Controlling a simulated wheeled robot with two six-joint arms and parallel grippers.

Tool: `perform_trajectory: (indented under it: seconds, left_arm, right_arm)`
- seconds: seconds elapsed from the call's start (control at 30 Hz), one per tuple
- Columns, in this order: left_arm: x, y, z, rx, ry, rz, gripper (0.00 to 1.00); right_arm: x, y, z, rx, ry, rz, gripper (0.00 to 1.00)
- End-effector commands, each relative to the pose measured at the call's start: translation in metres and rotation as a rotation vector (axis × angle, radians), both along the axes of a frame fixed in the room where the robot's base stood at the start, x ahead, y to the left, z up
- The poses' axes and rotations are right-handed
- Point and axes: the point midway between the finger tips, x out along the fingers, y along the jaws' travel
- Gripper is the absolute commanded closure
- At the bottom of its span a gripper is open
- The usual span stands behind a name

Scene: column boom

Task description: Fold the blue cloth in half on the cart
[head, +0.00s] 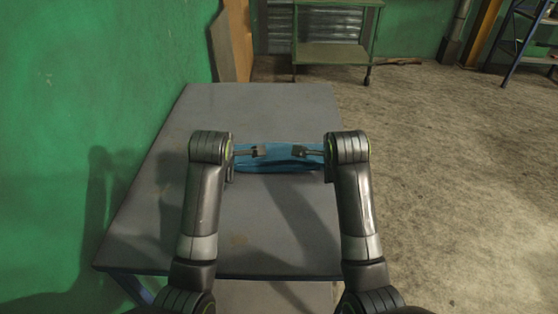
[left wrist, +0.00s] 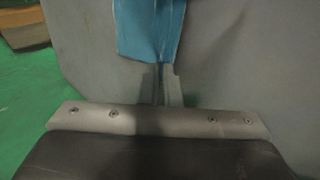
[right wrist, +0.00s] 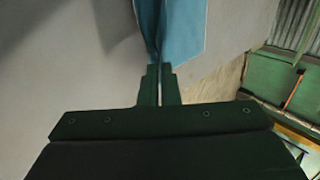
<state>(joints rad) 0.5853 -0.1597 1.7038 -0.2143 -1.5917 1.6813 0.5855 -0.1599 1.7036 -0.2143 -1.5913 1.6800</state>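The blue cloth (head: 277,167) is a narrow, bunched strip across the grey cart top (head: 255,105), between my two arms. My left gripper (head: 262,151) and my right gripper (head: 299,151) point toward each other over it. In the left wrist view, the left fingers (left wrist: 161,70) are close together with the cloth (left wrist: 147,30) pinched at their tips. In the right wrist view, the right fingers (right wrist: 159,72) are likewise closed, with the cloth (right wrist: 183,28) creased between them. Whether the cloth's lower part touches the top cannot be told. My forearms and wrists hide its ends.
A green wall (head: 90,110) runs along the left side of the cart. A green trolley (head: 335,52) stands beyond the far edge, with a dark rack (head: 515,45) at the far right. Bare concrete floor (head: 450,180) lies to the right. The rest of the top is clear.

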Motion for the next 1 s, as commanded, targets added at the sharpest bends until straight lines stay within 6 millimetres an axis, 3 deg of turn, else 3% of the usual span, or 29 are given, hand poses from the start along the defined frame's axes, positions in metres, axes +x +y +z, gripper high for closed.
perform_trajectory:
  seconds: [0.4,0.7,1.0]
  left_arm:
    - [-0.0031,-0.0002,-0.0049,-0.001,-0.020,-0.001,1.00]
    - [-0.0030,-0.0002,-0.0049,0.000,-0.019,0.000,0.60]
    - [-0.0046,-0.0004,0.0013,-0.001,-0.022,-0.001,0.60]
  right_arm:
    - [-0.0032,0.0002,-0.0049,0.000,-0.019,0.000,1.00]
    - [-0.0032,0.0001,-0.0050,0.000,-0.019,0.000,0.60]
    - [-0.0047,0.0003,0.0012,0.001,-0.022,0.001,0.60]
